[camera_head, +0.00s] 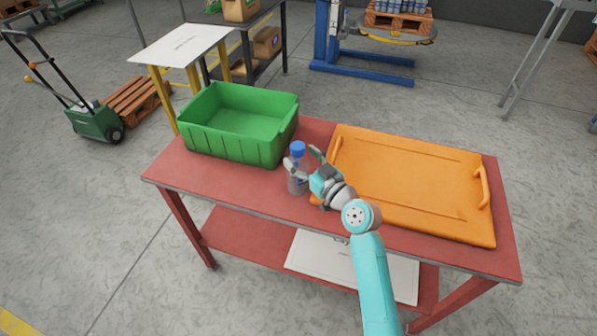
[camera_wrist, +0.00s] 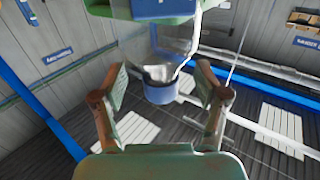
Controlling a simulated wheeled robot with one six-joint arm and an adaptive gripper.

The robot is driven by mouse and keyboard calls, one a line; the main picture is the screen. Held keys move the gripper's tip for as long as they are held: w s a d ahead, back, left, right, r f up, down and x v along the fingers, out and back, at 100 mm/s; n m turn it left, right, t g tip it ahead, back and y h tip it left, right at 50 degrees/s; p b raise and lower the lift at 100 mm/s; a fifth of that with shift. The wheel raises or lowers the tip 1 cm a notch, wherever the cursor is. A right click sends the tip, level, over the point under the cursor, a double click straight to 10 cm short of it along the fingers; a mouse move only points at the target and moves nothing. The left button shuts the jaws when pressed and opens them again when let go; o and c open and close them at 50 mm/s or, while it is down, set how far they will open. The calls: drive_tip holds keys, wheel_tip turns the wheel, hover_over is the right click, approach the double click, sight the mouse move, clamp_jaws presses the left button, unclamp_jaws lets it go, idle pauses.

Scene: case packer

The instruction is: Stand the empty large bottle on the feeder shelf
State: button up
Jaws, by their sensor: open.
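A clear bottle with a blue cap (camera_head: 298,149) stands upright on the red table (camera_head: 235,190), between the green crate and the orange tray. It looks see-through; I cannot tell for sure whether it is empty. My gripper (camera_head: 303,157) is open at the bottle's upper part, its fingers spread to either side; contact cannot be told. In the wrist view, a blue and clear round thing, apparently the bottle (camera_wrist: 160,93), shows between the open fingers (camera_wrist: 160,85). I cannot tell which surface is the feeder shelf.
A green crate (camera_head: 225,141) stands left of the bottle, and an orange tray (camera_head: 405,185) lies to the right. A white-topped stand (camera_head: 180,45) with yellow legs is behind the table. A blue lift (camera_head: 328,38) stands at the back. The table's front left is bare.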

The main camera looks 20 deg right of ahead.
drive_tip(key=shift+x, duration=0.9)
drive_tip(key=shift+d, duration=0.1)
drive_tip(key=c, duration=1.3)
